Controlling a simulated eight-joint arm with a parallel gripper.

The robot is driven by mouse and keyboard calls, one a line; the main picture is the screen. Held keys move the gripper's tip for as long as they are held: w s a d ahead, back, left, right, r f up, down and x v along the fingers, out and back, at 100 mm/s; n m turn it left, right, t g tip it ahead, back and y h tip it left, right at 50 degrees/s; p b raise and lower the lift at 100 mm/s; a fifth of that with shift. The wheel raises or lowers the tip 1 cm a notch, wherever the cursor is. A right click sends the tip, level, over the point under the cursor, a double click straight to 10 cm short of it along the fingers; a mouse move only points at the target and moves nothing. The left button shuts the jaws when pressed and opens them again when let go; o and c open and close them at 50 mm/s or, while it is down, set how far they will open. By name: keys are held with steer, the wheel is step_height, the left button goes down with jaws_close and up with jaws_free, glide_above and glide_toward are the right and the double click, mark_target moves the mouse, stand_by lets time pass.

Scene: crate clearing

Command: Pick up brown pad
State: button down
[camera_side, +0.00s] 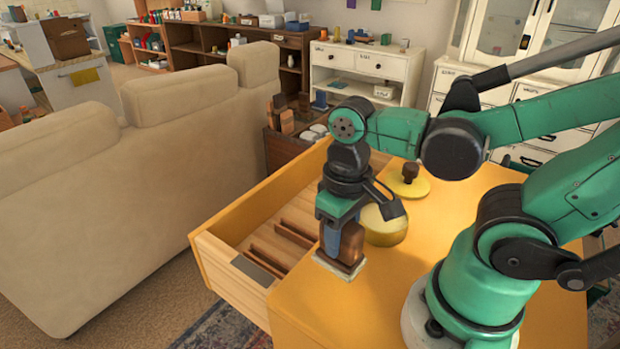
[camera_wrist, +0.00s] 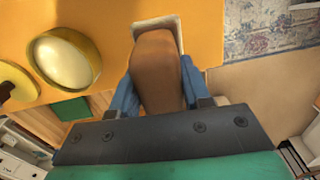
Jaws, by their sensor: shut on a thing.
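The brown pad (camera_side: 352,243) is a brown block with a rounded top, upright on or just above a thin whitish base (camera_side: 337,267) at the edge of the orange cabinet top. My gripper (camera_side: 340,238) points down with its blue fingers on both sides of the brown pad, shut on it. The wrist view shows the brown pad (camera_wrist: 157,70) between the two blue fingers of my gripper (camera_wrist: 158,88), with the whitish base (camera_wrist: 171,22) past its far end. I cannot tell whether the base is attached to the pad or touches the cabinet top.
A round yellow pot (camera_side: 384,226) stands close to my gripper, with a yellow knobbed lid (camera_side: 408,184) behind it. An open drawer (camera_side: 234,269) with brown slats lies to the left. A beige sofa (camera_side: 190,105) is beyond it. The orange top (camera_side: 385,300) is clear in front.

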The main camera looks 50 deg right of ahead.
step_height(320, 180, up, 15)
steer(key=shift+r, duration=0.2)
stand_by(0.3)
steer(key=c, duration=1.1)
jaws_free()
steer(key=shift+c, duration=0.2)
steer(key=c, duration=0.3)
steer(key=shift+w+d+f, duration=0.15)
steer(key=shift+d+f, duration=0.05)
steer(key=shift+d, duration=0.05)
jaws_close()
steer(key=shift+s+d+f+m, duration=0.2)
steer(key=shift+d+f+m, duration=1.3)
steer(key=shift+d+f, duration=0.95)
steer(key=shift+s+d+f+m, duration=0.15)
steer(key=shift+d+f+m, duration=1.35)
steer(key=shift+d+f, duration=0.95)
steer(key=shift+s+d+f+m, duration=0.2)
steer(key=shift+d+f+m, duration=1.55)
steer(key=shift+f, duration=1.1)
